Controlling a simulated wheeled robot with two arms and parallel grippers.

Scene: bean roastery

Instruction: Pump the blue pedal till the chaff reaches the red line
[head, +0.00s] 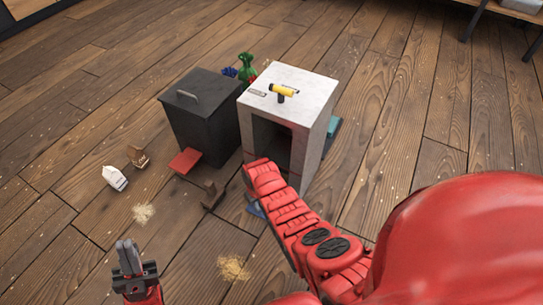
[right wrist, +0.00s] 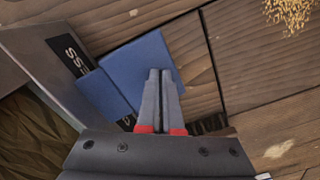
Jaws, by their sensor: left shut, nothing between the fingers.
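The blue pedal (right wrist: 150,60) lies at the foot of the pale box (head: 314,106). In the head view only a small piece of the pedal (head: 256,209) shows past my right arm. In the right wrist view my right gripper (right wrist: 161,74) has its fingertips together over the pedal, overlapping its near edge; I cannot tell whether they touch. Brown crumpled stuff (right wrist: 30,115) shows inside the box at lower left; I cannot tell if it is chaff. My left gripper (head: 128,248) is shut and empty above the floor.
A dark bin (head: 200,125) with a red pedal (head: 185,161) stands left of the box. A yellow-handled thing (head: 284,91) lies on the box. Small house-shaped items (head: 115,177) and loose chaff piles (head: 233,268) lie on the floor.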

